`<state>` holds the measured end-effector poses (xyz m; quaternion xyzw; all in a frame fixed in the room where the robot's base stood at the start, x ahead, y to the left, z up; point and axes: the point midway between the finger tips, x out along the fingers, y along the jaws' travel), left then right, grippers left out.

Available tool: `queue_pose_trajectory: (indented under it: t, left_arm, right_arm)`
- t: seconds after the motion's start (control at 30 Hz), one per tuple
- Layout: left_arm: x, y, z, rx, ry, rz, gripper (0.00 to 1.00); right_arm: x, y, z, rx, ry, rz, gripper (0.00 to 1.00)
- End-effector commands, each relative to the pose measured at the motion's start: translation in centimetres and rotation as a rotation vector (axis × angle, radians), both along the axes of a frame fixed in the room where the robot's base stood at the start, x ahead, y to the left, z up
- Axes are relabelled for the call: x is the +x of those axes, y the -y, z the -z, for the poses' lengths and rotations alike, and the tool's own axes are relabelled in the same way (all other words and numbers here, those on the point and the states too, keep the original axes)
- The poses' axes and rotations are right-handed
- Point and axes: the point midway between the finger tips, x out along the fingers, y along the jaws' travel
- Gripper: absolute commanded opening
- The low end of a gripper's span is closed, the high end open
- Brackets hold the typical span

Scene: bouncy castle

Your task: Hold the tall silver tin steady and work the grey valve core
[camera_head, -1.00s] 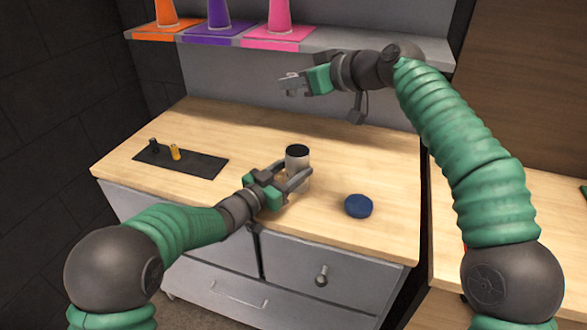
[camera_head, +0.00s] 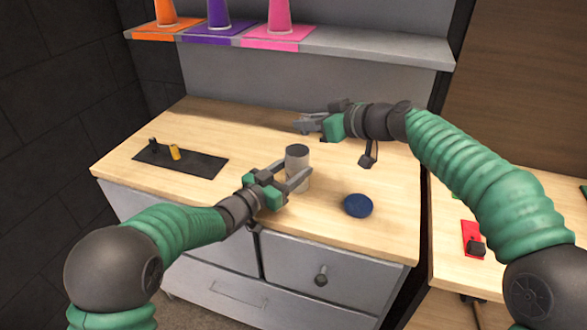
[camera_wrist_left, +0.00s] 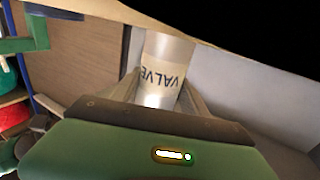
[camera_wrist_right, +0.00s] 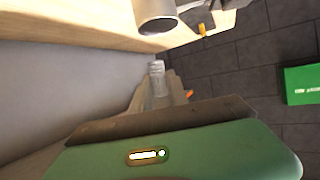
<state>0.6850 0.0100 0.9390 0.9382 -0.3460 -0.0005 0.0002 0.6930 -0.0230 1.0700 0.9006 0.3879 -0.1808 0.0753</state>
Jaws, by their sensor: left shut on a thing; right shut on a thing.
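The tall silver tin (camera_head: 297,153) stands upright on the workbench, its dark round top facing up. In the left wrist view the tin (camera_wrist_left: 165,65) carries a pale label reading "VALVE". My left gripper (camera_head: 296,177) is shut around the tin's lower part. My right gripper (camera_head: 298,124) is up behind and above the tin, apart from it. In the right wrist view it is shut on a small grey cylindrical piece, the valve core (camera_wrist_right: 157,80), which points toward the tin's round end (camera_wrist_right: 157,22). In the head view the core is hard to make out.
A blue round disc (camera_head: 358,205) lies right of the tin. A black mat (camera_head: 200,165) with a small yellow piece (camera_head: 175,152) lies at the left. A shelf (camera_head: 350,45) with orange, purple and pink cones runs above the back. The bench between is clear.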

Motion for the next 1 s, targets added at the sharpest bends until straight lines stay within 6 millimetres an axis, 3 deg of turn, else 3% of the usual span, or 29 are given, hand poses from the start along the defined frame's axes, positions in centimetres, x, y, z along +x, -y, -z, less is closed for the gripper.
queue_pose_trajectory:
  t: [0.13,0.4,0.43,0.6,1.0]
  left_arm:
    - [0.0,-0.01,-0.01,0.0,0.0,0.0,0.06]
    - [0.0,-0.01,-0.01,0.0,0.0,0.0,0.06]
    - [0.0,-0.01,-0.01,0.0,0.0,0.0,0.06]
    - [0.0,-0.01,-0.01,0.0,0.0,0.0,0.06]
    - [0.0,-0.01,-0.02,0.0,0.0,0.0,0.06]
  right_arm:
    - [-0.03,0.0,1.14,0.001,-0.001,0.0,0.0]
    - [-0.03,-0.02,1.29,-0.001,0.001,0.0,0.0]
    - [-0.03,-0.02,1.28,-0.001,0.001,0.0,0.24]
    - [-0.03,-0.02,1.26,-0.001,0.001,0.001,0.45]
    - [-0.61,0.87,0.78,0.0,0.001,0.005,0.45]
